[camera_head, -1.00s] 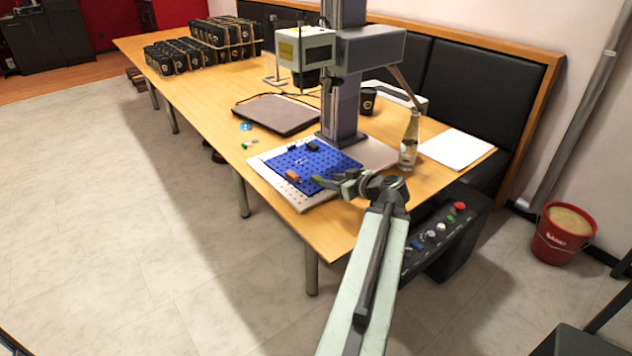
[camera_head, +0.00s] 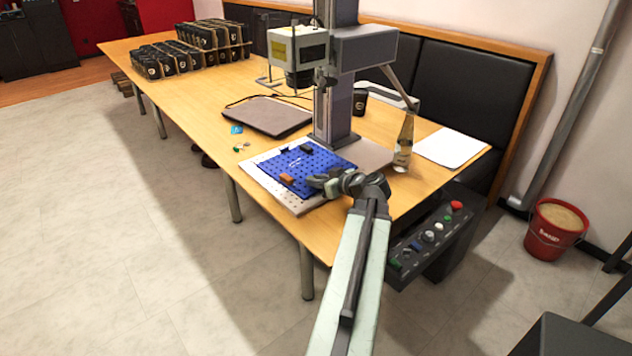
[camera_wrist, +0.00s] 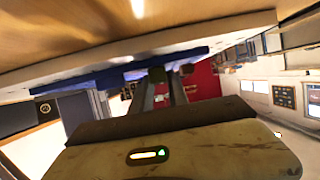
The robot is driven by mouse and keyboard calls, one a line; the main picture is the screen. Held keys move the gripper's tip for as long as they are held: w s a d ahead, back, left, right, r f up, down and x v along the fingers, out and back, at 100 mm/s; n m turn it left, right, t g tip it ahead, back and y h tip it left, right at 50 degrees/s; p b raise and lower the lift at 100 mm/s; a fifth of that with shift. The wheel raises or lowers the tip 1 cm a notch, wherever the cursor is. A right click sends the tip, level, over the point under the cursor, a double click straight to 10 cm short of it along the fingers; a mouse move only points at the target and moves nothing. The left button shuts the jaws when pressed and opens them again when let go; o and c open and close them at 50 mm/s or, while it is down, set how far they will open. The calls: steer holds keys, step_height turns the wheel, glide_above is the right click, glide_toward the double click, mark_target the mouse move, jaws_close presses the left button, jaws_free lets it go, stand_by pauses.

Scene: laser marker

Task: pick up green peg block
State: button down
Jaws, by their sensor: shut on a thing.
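My gripper (camera_head: 322,183) is low over the near right part of the blue pegboard (camera_head: 325,160). It is shut on a small dark greenish piece, the green peg block, which is mostly hidden by the fingers in the head view. In the wrist view my fingers (camera_wrist: 172,73) show small dark ends, and the block's outline and colour are hard to make out. The blue board (camera_wrist: 110,72) lies edge-on close to the fingers there. I cannot tell whether the block touches the board.
An orange block (camera_head: 287,180) and a black block (camera_head: 305,148) sit on the board. The laser marker column (camera_head: 333,110) rises behind it. A bottle (camera_head: 403,143) stands to the right, and a closed laptop (camera_head: 268,116) lies at the back left. Small discs (camera_head: 238,129) lie near the table edge.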

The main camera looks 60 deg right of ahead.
step_height(320, 180, up, 4)
steer(key=p, duration=0.4)
steer(key=shift+r, duration=0.15)
steer(key=s+d, duration=0.1)
steer(key=s, duration=0.4)
steer(key=s+d, duration=0.2)
steer(key=s, duration=0.3)
steer(key=s+d, duration=0.1)
steer(key=s, duration=0.4)
steer(key=shift+s+d+r+p, duration=0.15)
steer(key=shift+d+r+p, duration=0.1)
steer(key=shift+d+p, duration=0.1)
